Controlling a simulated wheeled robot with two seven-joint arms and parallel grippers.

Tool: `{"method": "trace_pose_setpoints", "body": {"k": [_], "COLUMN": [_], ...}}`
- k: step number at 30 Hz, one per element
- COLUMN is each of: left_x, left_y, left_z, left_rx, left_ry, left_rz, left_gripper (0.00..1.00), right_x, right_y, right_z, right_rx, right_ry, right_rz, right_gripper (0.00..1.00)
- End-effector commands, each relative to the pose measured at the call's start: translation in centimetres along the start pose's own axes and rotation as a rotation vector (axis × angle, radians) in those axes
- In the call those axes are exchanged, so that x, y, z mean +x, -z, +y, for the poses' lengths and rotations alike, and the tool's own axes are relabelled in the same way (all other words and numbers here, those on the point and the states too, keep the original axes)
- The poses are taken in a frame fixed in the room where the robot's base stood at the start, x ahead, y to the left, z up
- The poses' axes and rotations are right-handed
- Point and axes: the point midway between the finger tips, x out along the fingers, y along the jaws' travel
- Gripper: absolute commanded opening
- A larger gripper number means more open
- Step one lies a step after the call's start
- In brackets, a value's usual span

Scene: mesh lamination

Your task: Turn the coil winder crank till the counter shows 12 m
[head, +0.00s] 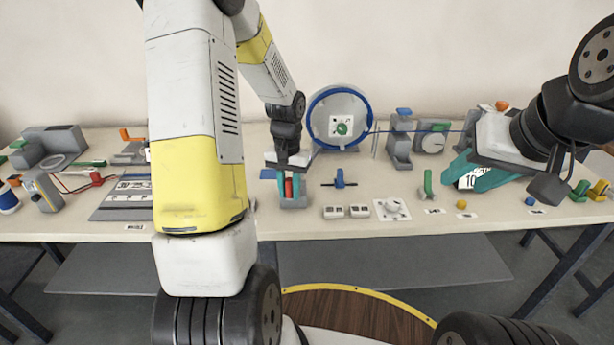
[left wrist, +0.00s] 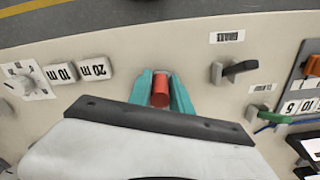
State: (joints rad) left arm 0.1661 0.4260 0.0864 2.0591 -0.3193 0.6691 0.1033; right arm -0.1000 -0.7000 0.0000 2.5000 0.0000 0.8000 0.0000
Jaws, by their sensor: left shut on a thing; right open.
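A coil winder drum (head: 314,125) with a blue rim stands at the back middle, with a green knob (head: 342,129) on a white plate at its centre. I cannot make out which part is its crank. My left gripper (head: 289,190) is shut on a red cylinder (left wrist: 161,91), low over the table in front of the drum. A grey base (head: 293,204) shows under the red cylinder in the head view. My right gripper (head: 474,175) is open at the right. A white display (head: 470,180) behind its teal fingers reads "10", with the rest hidden.
A blue line runs right from the drum to a grey guide (head: 401,140). Blocks marked 10 m (left wrist: 62,73) and 20 m (left wrist: 95,68) lie near a white dial (head: 392,208). A blue-handled part (head: 340,178) stands right of my left gripper. My left arm hides some table.

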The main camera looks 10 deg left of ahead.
Motion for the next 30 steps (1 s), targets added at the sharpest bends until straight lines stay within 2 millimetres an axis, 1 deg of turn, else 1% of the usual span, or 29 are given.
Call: {"method": "trace_pose_setpoints", "body": {"k": [1, 18, 24, 30], "left_x": [-0.1, -0.1, -0.1, -0.1], "left_y": [0.2, 0.6, 0.9, 1.4], "left_z": [-0.1, -2.7, -3.5, -4.0], "left_rx": [0.045, 0.587, 0.762, 0.902], "left_ry": [-0.002, -0.001, -0.001, -0.001], "left_rz": [0.009, 0.008, 0.006, 0.006], "left_gripper": [0.0, 0.0, 0.0, 0.0], "right_x": [0.0, 0.0, 0.0, 0.0], "right_y": [0.0, 0.0, 0.0, 0.0], "right_z": [0.0, 0.0, 0.0, 0.0], "right_rx": [0.0, 0.0, 0.0, 0.0], "right_ry": [0.0, 0.0, 0.0, 0.0], "right_rz": [0.0, 0.0, 0.0, 0.0], "right_gripper": [0.41, 0.41, 0.41, 0.41]}}
